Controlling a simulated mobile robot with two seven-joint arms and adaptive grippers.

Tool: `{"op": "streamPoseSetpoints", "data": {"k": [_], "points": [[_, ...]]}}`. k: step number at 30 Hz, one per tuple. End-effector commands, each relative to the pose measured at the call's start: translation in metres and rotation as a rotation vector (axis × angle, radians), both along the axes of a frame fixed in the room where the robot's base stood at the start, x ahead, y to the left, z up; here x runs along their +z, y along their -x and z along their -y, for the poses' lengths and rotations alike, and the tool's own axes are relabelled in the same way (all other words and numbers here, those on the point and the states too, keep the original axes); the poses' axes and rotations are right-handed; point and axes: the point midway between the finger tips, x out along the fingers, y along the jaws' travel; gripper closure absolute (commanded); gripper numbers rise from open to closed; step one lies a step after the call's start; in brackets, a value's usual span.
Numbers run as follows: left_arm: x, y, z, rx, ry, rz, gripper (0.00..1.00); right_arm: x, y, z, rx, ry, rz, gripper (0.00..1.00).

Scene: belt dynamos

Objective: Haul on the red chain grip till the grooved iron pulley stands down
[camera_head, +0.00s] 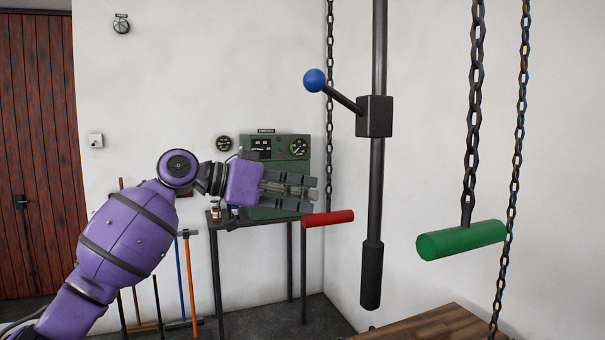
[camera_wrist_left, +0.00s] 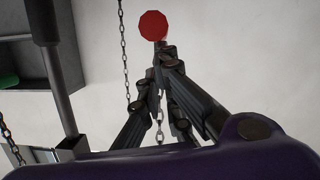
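The red chain grip (camera_head: 328,218) is a short horizontal bar hanging from a dark chain (camera_head: 329,120) in the head view. Its round red end (camera_wrist_left: 153,25) shows beyond the fingertips in the left wrist view. My left gripper (camera_head: 312,194) points right, its fingers spread apart with nothing seen between them. It is just left of and slightly above the red grip, seemingly apart from it. My right gripper is not in view. No grooved iron pulley is visible in either view.
A green grip (camera_head: 461,240) hangs from a chain at right. A dark vertical pole (camera_head: 371,270) with a blue-knobbed lever (camera_head: 314,80) stands between the grips. Behind my gripper, a dark table (camera_head: 262,222) bears a green control box (camera_head: 290,147). A wooden top (camera_head: 440,326) lies lower right.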

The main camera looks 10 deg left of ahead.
Motion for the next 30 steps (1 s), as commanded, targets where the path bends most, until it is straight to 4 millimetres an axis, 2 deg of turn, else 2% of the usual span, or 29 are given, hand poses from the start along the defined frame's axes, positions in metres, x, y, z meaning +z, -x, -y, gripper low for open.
{"op": "streamPoseSetpoints", "data": {"k": [1, 6, 12, 15, 21, 30], "points": [[-0.032, -0.003, 0.002, -0.008, -0.006, -0.025, 1.0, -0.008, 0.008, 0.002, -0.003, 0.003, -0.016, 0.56], [-0.091, -0.003, 0.002, -0.008, -0.008, -0.027, 1.0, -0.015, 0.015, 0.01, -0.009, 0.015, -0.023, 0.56], [-0.146, -0.003, 0.002, -0.008, -0.007, -0.026, 1.0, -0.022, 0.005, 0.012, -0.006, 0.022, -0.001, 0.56], [-0.165, -0.003, 0.002, -0.008, -0.008, -0.023, 1.0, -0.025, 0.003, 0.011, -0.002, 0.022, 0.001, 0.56], [-0.187, -0.002, 0.002, -0.006, -0.009, -0.018, 1.0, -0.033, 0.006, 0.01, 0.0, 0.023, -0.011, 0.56], [-0.192, -0.002, 0.001, -0.005, -0.009, -0.014, 1.0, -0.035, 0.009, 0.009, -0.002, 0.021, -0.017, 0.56]]}}
